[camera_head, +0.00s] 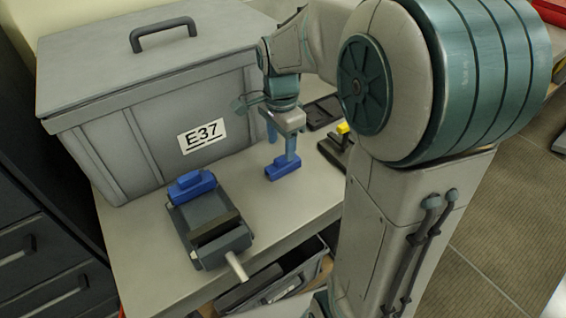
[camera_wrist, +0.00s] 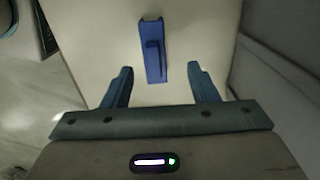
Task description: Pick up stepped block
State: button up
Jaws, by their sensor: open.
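The stepped block (camera_head: 283,168) is small and blue and sits on the grey table to the right of the vise. In the wrist view the stepped block (camera_wrist: 153,60) lies ahead of the fingers, with its long side pointing away from the wrist and a raised narrower step on it. My gripper (camera_head: 281,145) points down over it, with blue fingers. In the wrist view my gripper (camera_wrist: 160,72) is open and empty; the block lies roughly midway between the fingertips and apart from both. One finger partly overlaps the block in the head view.
A dark vise (camera_head: 210,222) with a blue piece (camera_head: 192,186) and a light handle stands left of the block. A large grey lidded box (camera_head: 150,110) marked E37 stands behind. A dark tray (camera_head: 322,112) and a black item with a yellow top (camera_head: 343,128) lie right.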

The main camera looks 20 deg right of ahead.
aim_at(283, 157)
jog(key=f, duration=0.5)
jog(key=shift+s+d+f, duration=0.15)
jog(key=shift+s+f, duration=0.15)
jog(key=shift+s, duration=0.05)
jog(key=shift+c, duration=0.3)
jog(key=c, duration=1)
